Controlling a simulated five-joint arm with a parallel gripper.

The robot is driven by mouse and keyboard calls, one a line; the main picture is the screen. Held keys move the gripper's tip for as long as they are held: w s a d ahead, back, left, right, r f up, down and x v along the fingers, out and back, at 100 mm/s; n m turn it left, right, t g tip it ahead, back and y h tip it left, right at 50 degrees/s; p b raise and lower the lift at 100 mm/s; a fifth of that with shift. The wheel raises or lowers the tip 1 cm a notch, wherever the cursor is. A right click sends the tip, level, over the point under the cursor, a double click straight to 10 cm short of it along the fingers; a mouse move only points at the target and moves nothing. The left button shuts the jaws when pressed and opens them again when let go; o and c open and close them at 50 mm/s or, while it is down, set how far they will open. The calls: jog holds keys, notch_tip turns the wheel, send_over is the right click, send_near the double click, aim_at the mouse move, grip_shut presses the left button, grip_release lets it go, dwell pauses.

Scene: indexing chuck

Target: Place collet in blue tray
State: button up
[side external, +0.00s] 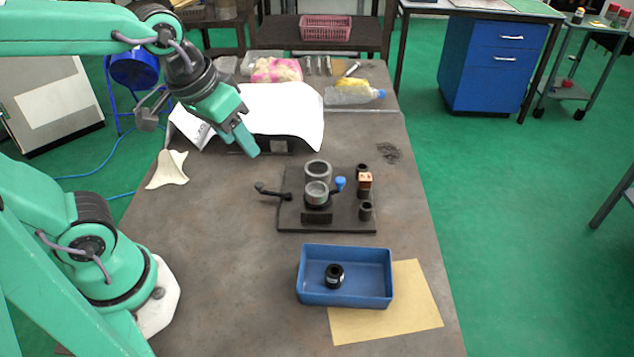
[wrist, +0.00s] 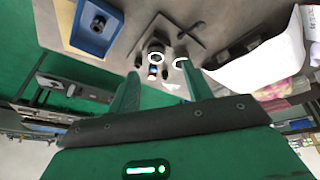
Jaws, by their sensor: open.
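A small black collet (side external: 335,276) sits inside the blue tray (side external: 345,301), left of the tray's middle. The tray (wrist: 72,41) and the collet (wrist: 99,23) also show at the upper left of the wrist view. My gripper (side external: 246,146) is raised above the table, behind and to the left of the tray, well apart from it. In the wrist view my gripper (wrist: 158,75) has its two green fingers spread with nothing between them.
The chuck fixture (side external: 317,194) stands on a dark plate (side external: 345,222) behind the tray, with a side handle and small posts. Bagged items (side external: 277,70) and a bottle (side external: 352,95) lie at the back. Table left of the tray is clear.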

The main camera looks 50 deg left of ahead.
jog(key=shift+m+t+y, duration=0.3)
jog(key=shift+m+t, duration=0.2)
jog(key=shift+t, duration=0.2)
jog(key=s+a, duration=0.3)
jog(key=a, duration=0.1)
jog(key=shift+s+r, duration=0.15)
jog(key=shift+r, duration=0.1)
